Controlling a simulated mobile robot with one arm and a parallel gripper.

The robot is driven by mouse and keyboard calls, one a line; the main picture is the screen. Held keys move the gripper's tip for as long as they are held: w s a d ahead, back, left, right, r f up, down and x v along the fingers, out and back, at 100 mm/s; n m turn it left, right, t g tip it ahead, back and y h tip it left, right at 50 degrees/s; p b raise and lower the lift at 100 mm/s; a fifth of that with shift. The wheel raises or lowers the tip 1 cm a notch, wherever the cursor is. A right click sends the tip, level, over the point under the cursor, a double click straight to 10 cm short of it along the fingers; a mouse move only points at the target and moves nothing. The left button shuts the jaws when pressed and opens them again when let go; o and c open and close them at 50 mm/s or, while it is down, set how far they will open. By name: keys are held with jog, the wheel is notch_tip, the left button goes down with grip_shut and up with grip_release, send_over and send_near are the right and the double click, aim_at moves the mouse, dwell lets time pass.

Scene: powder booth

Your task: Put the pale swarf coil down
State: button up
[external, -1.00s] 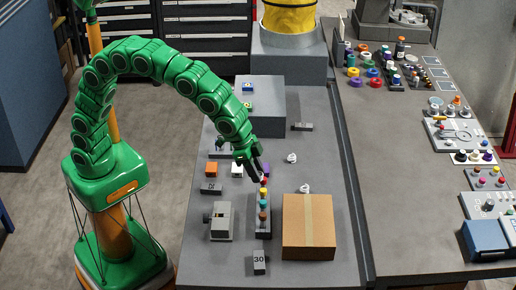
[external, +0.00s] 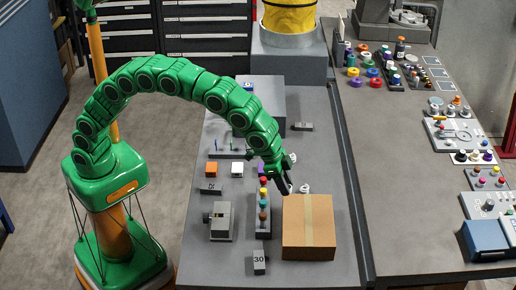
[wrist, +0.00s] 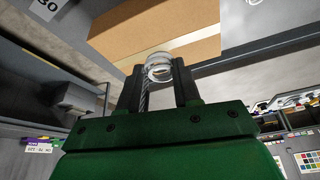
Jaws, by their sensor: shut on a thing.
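My gripper (external: 286,187) is shut on a pale swarf coil, which shows between the fingertips in the wrist view (wrist: 158,68). The held coil is hard to make out in the external view. The fingers point down, just behind the cardboard box (external: 308,222) and right of the rack of coloured knobs (external: 263,220). Another pale coil (external: 305,188) lies on the grey bench (external: 335,150) just right of the fingertips. A further pale piece (external: 293,158) shows beside my wrist, partly hidden.
A grey block marked 30 (external: 259,262) and a grey vise-like fixture (external: 221,221) stand at the front. Orange (external: 210,169) and white cubes are at left. A dark block (external: 302,127) lies farther back. The bench right of my arm is mostly clear.

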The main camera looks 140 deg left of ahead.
jog(key=shift+w+a+f, duration=0.35)
jog(key=shift+w+f, duration=0.5)
jog(key=shift+f, duration=0.2)
jog(key=shift+w+a+f, duration=0.3)
jog(key=shift+w+f, duration=0.5)
jog(key=shift+f, duration=0.25)
jog(key=shift+w+a+f, duration=0.35)
jog(key=shift+w+f, duration=0.5)
jog(key=shift+f, duration=1.65)
jog(key=shift+f, duration=0.15)
jog(key=o, duration=1)
